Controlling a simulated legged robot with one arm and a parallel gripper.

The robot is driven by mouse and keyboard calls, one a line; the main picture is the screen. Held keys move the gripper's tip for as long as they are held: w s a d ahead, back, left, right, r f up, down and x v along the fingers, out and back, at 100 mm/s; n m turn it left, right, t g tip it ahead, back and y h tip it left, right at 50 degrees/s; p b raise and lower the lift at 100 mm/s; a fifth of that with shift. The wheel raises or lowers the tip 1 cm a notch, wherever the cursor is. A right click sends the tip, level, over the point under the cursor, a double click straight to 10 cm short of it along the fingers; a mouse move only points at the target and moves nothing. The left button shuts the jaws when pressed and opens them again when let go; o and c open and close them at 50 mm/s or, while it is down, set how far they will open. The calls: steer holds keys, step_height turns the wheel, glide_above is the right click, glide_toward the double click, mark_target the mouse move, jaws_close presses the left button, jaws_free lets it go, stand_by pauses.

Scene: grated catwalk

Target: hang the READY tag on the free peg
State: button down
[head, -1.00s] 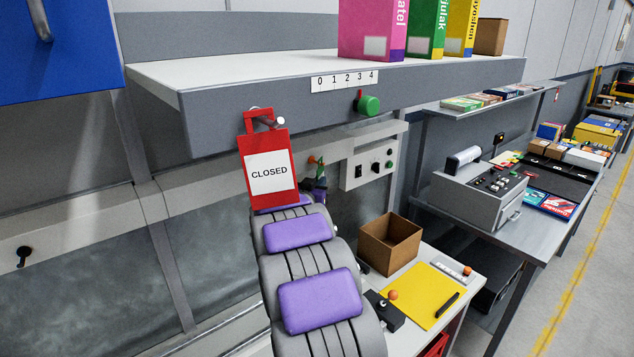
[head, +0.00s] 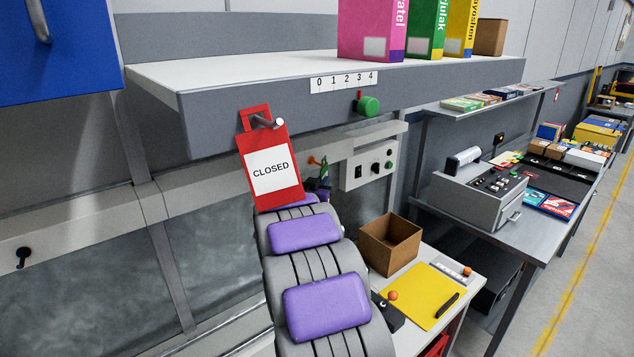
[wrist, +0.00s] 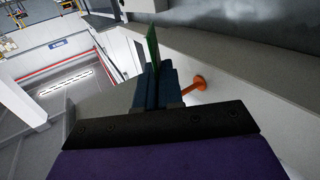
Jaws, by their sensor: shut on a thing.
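My gripper (head: 318,186) is mostly hidden behind the CLOSED tag and my arm in the head view. In the wrist view its dark blue fingers (wrist: 153,88) are shut on a thin green tag (wrist: 152,48), seen nearly edge-on. No lettering on it is readable. A sliver of green (head: 323,170) shows in the head view. An orange peg (wrist: 192,85) sticks out of the pale rail, just right of the fingers and apart from the green tag; it is bare. It also shows in the head view (head: 313,160).
A red CLOSED tag (head: 270,172) hangs tilted from a pale peg (head: 279,122) on the shelf edge (head: 225,115), its lower end at my arm; contact is unclear. A control box (head: 367,168) is right of the orange peg. An open carton (head: 390,243) stands below.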

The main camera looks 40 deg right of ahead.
steer(key=shift+s+a+b, duration=0.15)
steer(key=shift+s+b, duration=0.2)
steer(key=shift+s, duration=0.95)
